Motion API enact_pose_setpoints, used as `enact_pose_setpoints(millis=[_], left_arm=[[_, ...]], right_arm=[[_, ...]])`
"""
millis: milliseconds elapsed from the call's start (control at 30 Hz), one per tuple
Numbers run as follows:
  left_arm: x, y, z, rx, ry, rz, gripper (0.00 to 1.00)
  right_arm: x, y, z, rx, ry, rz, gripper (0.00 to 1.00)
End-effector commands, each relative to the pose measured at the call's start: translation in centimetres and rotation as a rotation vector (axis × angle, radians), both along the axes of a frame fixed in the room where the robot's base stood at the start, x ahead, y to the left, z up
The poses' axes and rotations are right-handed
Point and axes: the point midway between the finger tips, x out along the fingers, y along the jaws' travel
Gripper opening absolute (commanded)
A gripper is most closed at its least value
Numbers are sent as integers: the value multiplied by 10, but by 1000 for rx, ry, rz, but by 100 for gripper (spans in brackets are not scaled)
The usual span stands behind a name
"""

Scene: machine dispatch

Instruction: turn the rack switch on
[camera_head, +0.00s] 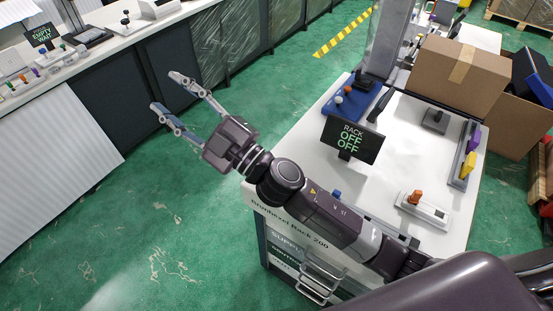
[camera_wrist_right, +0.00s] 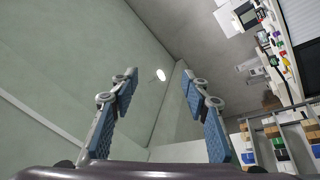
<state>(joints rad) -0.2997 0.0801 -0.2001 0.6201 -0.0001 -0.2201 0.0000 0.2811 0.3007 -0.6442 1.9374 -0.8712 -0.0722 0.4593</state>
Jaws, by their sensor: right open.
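A black display (camera_head: 352,139) on the white rack table (camera_head: 320,160) reads "RACK OFF OFF". A white switch box with an orange lever (camera_head: 415,197) stands at the table's right front. A blue panel (camera_head: 352,101) with small orange and white knobs lies at its far left. I cannot tell which of these is the rack switch. My right gripper (camera_head: 165,92) is open and empty over the green floor, left of the table and apart from it. In the right wrist view its two fingers (camera_wrist_right: 159,80) are spread with nothing between them. My left gripper is not in view.
My right arm crosses the table's front left corner. A cardboard box (camera_head: 457,76) and a tray with purple and yellow pieces (camera_head: 463,152) are at the right. A long counter (camera_head: 112,48) with controls and another display runs along the left. Green floor lies open between.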

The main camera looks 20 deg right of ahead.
Motion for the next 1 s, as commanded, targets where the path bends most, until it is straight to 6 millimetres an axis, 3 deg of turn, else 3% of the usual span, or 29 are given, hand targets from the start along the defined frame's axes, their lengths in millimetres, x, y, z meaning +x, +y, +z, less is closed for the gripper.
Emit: enact_pose_setpoints(millis=[100, 200, 300, 367, 467, 533, 633, 700, 800, 900, 1000], left_arm=[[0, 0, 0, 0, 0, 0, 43], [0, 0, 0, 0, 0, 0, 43], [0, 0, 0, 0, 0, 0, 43], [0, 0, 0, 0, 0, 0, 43], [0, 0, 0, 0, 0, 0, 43], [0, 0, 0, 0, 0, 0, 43], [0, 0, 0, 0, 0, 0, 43], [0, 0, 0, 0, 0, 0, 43], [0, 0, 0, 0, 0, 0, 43], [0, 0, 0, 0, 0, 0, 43], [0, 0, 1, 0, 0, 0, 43]], right_arm=[[-26, 60, 4, -192, -182, 230, 43], [-50, 95, -20, -391, -286, 421, 43], [-65, 109, -65, -626, -339, 600, 43], [-68, 104, -97, -780, -343, 696, 43], [-61, 74, -150, -1057, -302, 828, 43], [-47, 35, -183, -1261, -234, 895, 43], [-23, -36, -213, -1537, -88, 947, 43], [-7, -88, -221, -1701, 33, 954, 43], [8, -150, -218, -1872, 196, 939, 43], [16, -191, -210, -1970, 313, 917, 43], [19, -210, -207, -2013, 371, 905, 43]])
